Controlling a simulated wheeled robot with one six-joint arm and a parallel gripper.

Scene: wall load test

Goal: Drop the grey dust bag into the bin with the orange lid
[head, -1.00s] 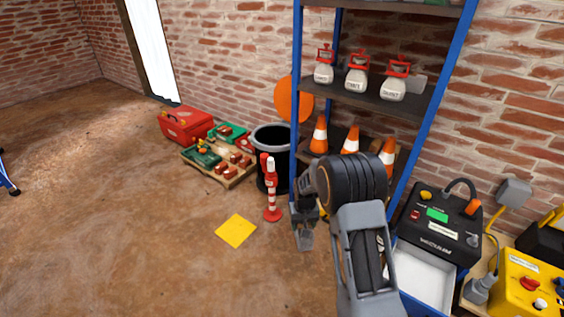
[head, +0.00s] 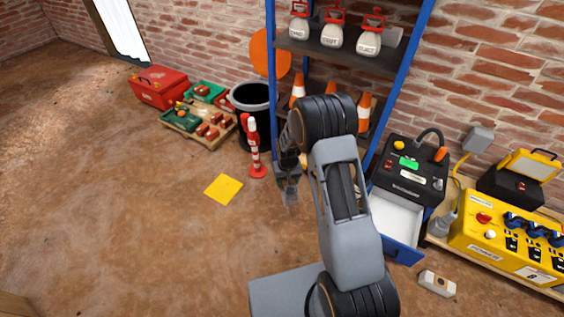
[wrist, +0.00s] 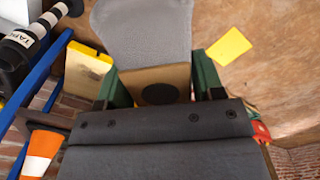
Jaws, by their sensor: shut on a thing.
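My gripper (wrist: 160,78) is shut on the grey dust bag (wrist: 145,28). Its green fingers grip the bag's tan collar, which has a round black opening; the grey cloth part extends away from the fingers. In the head view my gripper (head: 289,172) points down, with the small grey bag (head: 290,192) below it, clear of any container. The black bin (head: 258,127) with a grey rim stands behind and left of my gripper, against the shelf's left post. Its round orange lid (head: 262,52) is up behind it, so the bin is open. The bin's inside looks dark.
A red-and-white post (head: 254,150) stands in front of the bin. A pallet of parts (head: 205,130) and a red toolbox (head: 160,87) are to the left. The blue shelf (head: 271,75) with cones and bottles is behind my arm. Floor around the yellow sheet (head: 223,189) is clear.

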